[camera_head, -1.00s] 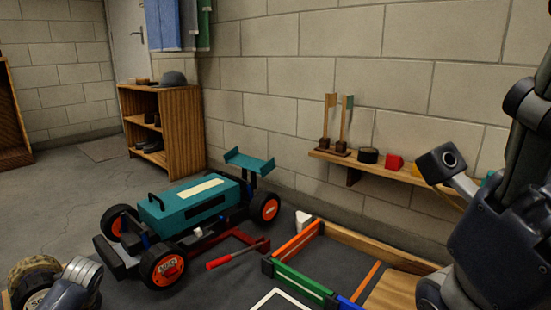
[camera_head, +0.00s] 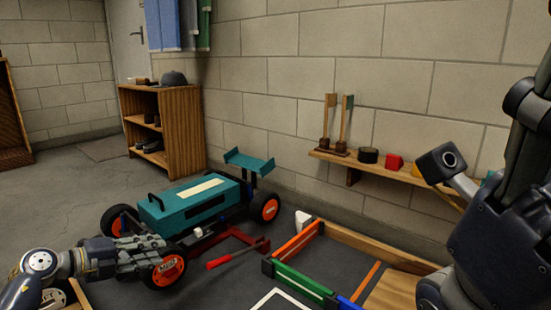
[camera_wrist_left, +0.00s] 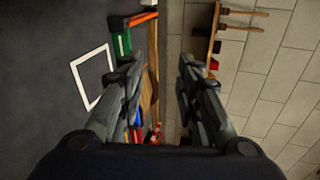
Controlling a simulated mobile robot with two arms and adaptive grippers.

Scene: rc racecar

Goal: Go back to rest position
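My left gripper (camera_head: 155,244) comes in from the left in the head view, level, in front of the teal RC racecar (camera_head: 190,205), and hides part of its front. In the left wrist view the two fingers (camera_wrist_left: 160,58) stand wide apart with nothing between them. The racecar has black tyres with orange hubs and a rear wing. My right arm stands raised at the right edge of the head view. Its gripper does not show.
A red-handled tool (camera_head: 222,261) lies beside the car. A tray with orange, green and blue dividers (camera_head: 303,285) is at the lower middle. A wall shelf (camera_head: 345,160) holds small items. A wooden shelf unit (camera_head: 185,130) stands behind. A white square outline (camera_wrist_left: 92,77) marks the dark surface.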

